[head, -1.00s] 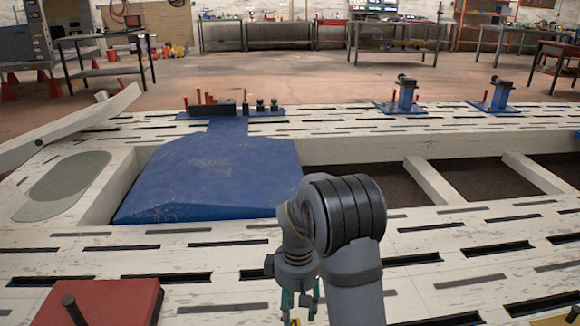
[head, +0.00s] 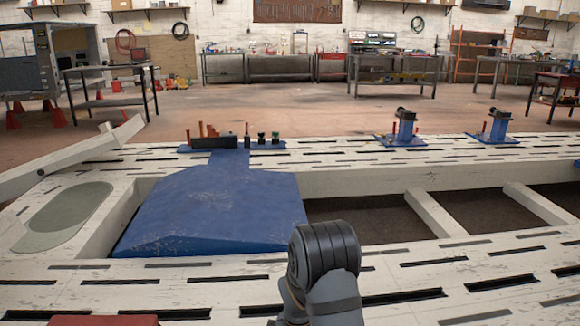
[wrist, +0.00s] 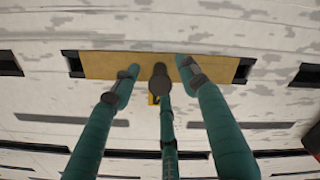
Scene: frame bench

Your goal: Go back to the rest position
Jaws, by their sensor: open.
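My gripper (wrist: 158,72) shows in the wrist view, with teal fingers and dark joints. Its fingers are spread apart and nothing is seen held between them. The fingertips overlap a flat yellow plate (wrist: 215,68) that lies along a dark slot in the white frame bench (wrist: 60,100). I cannot tell whether they touch the plate. A dark round shape sits at the middle finger, with a small yellow bit under it. In the head view the gripper is out of sight below the lower edge; only my grey arm shows there.
In the head view, a large blue block (head: 210,210) fills the left opening of the white slotted frame (head: 420,178). Blue fixtures (head: 404,130) stand on the far rail. The top of a red block (head: 105,321) shows at bottom left. A white beam (head: 75,155) lies at left.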

